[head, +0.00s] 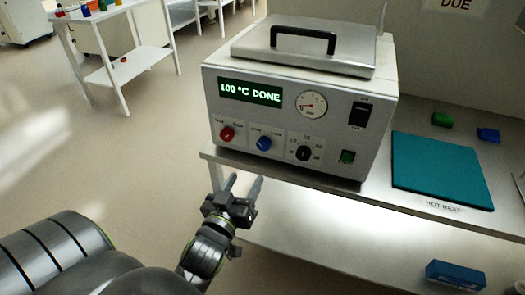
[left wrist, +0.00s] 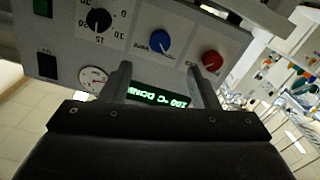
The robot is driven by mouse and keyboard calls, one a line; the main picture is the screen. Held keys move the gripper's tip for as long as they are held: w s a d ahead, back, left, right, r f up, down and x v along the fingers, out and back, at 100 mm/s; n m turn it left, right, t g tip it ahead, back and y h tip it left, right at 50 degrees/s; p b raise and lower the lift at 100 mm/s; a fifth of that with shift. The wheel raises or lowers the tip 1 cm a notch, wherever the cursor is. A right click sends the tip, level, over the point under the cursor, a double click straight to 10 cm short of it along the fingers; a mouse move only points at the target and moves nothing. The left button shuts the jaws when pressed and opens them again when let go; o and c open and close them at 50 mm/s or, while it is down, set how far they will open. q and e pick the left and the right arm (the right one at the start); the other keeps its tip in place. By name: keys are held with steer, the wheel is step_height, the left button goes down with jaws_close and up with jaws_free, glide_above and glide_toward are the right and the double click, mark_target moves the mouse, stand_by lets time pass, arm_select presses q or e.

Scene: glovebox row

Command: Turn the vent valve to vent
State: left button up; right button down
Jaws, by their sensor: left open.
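A white benchtop unit (head: 290,110) has a green display reading "100 °C DONE". Its front carries a red knob (head: 227,134), a blue knob (head: 264,143) and a black dial (head: 304,153). The left wrist view shows the panel upside down, with the red knob (left wrist: 212,61), blue knob (left wrist: 160,40) and black dial (left wrist: 98,20). My left gripper (head: 243,182) is open and empty, below and in front of the red and blue knobs, apart from them. My right gripper is out of view.
The unit's flat metal lid (head: 350,55) has a black handle and looks closed. A pressure gauge (head: 312,104), black switch (head: 359,114) and green button (head: 347,157) share the front. A teal mat (head: 440,168) lies right on the bench.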

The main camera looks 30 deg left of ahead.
mark_target(263, 148)
arm_select(q)
steer(key=x, duration=1.2)
steer(key=shift+w+a, duration=0.1)
steer(key=shift+w, duration=0.2)
steer(key=shift+c, duration=0.4)
steer(key=c, duration=0.9)
